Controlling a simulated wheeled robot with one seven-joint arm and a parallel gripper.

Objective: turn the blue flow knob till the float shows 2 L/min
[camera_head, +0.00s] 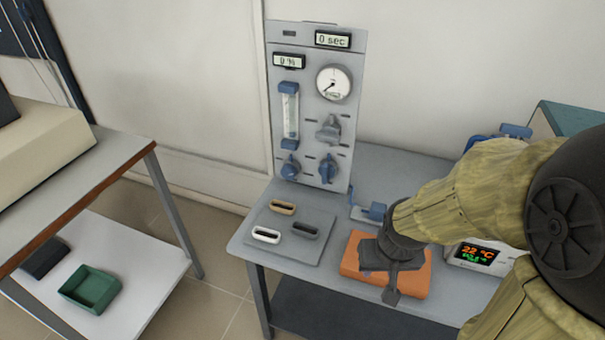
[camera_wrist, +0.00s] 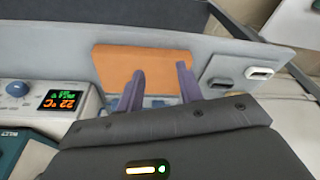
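The grey gas panel (camera_head: 350,110) stands upright at the back of the bench. A flow tube (camera_head: 291,114) with blue ends is on its left side; I cannot make out the float's reading. One blue knob (camera_head: 290,168) sits right below the tube, and a second blue knob (camera_head: 328,169) sits to its right. My gripper (camera_head: 391,288) points down over the orange pad, to the right and in front of the panel, away from both knobs. In the wrist view its two fingers (camera_wrist: 159,72) stand apart with nothing between them. The panel's knobs are not visible in the wrist view.
A grey lever knob (camera_head: 328,130) and a round gauge (camera_head: 333,83) are on the panel. The orange pad (camera_head: 352,256) lies under my gripper. A plate (camera_head: 286,250) with three slotted pieces lies before the panel. A device reading 22 °C (camera_head: 478,254) stands right.

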